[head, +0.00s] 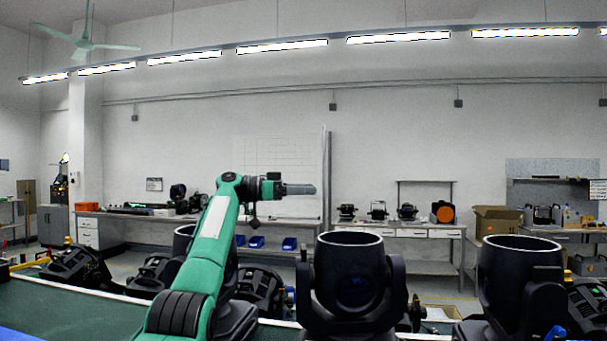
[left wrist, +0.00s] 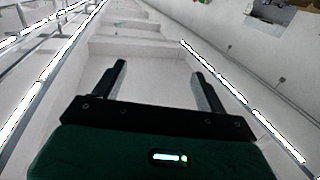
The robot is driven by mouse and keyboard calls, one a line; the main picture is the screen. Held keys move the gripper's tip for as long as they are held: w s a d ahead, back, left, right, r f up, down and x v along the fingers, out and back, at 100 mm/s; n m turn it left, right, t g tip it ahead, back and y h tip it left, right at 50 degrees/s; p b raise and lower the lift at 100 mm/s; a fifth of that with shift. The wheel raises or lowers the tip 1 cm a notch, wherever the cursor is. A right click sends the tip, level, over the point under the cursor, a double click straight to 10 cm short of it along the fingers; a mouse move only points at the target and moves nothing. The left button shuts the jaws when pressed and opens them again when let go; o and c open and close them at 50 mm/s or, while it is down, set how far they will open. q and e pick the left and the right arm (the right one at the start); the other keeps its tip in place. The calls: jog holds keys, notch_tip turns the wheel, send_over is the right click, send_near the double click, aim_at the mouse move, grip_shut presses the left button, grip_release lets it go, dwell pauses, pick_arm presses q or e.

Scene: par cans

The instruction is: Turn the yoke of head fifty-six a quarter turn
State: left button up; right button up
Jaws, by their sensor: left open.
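Black moving heads stand along the bench in the head view. One head (head: 349,283) is upright in its yoke at the centre, and another head (head: 515,290) stands at the right. A further head (head: 183,238) is partly hidden behind my green left arm. I cannot read a number on any of them, so I cannot tell which is fifty-six. My left gripper (head: 300,189) is raised above the heads and points right. Its two fingers are apart and empty in the left wrist view (left wrist: 158,85). My right gripper is not in view.
More black fixtures (head: 78,268) lie at the left of the green bench top (head: 60,312). A workbench (head: 400,229) with equipment and a cardboard box (head: 495,220) stand at the back. The air around my left gripper is clear.

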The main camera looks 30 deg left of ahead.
pick_arm(q)
notch_tip(320, 180, up, 4)
jog(key=shift+f+p, duration=0.1)
jog(key=shift+p, duration=0.35)
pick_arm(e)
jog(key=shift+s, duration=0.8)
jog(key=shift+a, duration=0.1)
